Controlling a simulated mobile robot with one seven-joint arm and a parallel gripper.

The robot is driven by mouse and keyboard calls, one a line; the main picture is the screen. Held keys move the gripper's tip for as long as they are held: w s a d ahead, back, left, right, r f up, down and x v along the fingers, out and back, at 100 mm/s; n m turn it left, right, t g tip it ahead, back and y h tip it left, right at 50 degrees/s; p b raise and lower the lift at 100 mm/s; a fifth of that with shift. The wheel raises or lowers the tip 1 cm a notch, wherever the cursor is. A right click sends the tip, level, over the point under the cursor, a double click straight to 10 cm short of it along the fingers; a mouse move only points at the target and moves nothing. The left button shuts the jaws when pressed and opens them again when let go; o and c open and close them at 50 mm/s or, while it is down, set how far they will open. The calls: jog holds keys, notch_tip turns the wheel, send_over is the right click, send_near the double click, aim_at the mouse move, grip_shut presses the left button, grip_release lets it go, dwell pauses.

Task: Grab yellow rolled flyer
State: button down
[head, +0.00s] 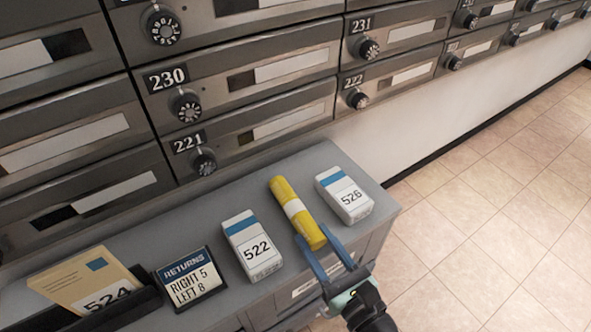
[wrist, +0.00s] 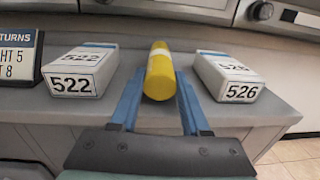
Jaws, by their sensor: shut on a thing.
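The yellow rolled flyer (head: 283,192) lies on the grey cabinet top between two white boxes, with a white band around its middle. In the wrist view the flyer (wrist: 160,76) points its near end at me, centred between the blue fingers. My gripper (head: 326,243) reaches in from the front edge, its two fingers on either side of the flyer's near end. In the wrist view my gripper (wrist: 160,92) is shut on the flyer, one finger along each side. The flyer appears to rest on the surface; I cannot tell whether it is lifted.
Box 522 (head: 252,246) stands left of the flyer and box 526 (head: 344,195) right of it, both close. A returns sign (head: 189,277) and an envelope marked 524 (head: 84,284) are farther left. Mailboxes (head: 240,75) rise behind the cabinet top (head: 215,218). The tiled floor (head: 480,220) at right is clear.

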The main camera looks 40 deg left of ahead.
jog(key=shift+r+p, duration=1.65)
jog(key=shift+p, duration=0.25)
jog(key=p+v, duration=0.3)
jog(key=v, duration=0.5)
